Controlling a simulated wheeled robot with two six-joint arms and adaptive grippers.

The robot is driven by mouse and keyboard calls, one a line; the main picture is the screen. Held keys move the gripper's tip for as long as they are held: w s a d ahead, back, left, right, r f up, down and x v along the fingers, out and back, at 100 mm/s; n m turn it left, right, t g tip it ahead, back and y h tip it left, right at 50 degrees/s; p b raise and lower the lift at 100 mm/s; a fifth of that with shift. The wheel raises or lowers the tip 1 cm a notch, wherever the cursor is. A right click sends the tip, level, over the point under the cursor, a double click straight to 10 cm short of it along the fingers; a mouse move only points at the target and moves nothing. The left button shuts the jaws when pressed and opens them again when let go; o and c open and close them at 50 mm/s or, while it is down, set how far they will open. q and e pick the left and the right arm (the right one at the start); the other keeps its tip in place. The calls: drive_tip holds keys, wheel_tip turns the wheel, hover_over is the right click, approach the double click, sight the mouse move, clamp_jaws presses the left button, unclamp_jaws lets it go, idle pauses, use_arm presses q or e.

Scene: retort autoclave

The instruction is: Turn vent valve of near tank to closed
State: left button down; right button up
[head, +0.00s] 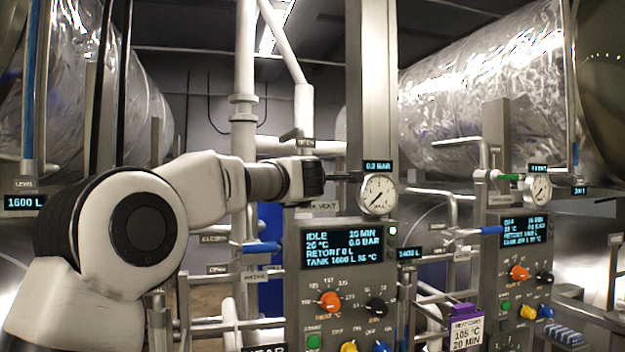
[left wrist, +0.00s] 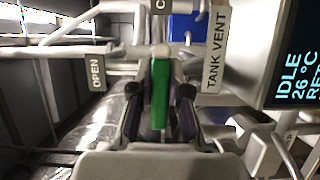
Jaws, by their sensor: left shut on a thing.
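The green handle (left wrist: 160,95) of the vent valve sits between the two fingers of my left gripper (left wrist: 161,103) in the left wrist view. The gripper is shut on it. The handle runs up and down in that view. A TANK VENT label (left wrist: 216,48) is to its right, an OPEN label (left wrist: 96,72) to its left, and a partly cut-off label starting with C (left wrist: 160,5) above it. In the head view my left gripper (head: 340,177) reaches in beside the near pressure gauge (head: 378,194); the handle is hidden there. My right gripper is not in view.
The near control panel (head: 342,250) with knobs and a display stands just below the gripper. A blue-handled valve (head: 262,247) is at its left. Pipes crowd the area. A second panel (head: 524,232) with a green handle (head: 510,177) and gauge stands farther right.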

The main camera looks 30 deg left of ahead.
use_arm(q)
drive_tip(key=shift+w+d+f, duration=0.1)
drive_tip(key=shift+f, duration=0.15)
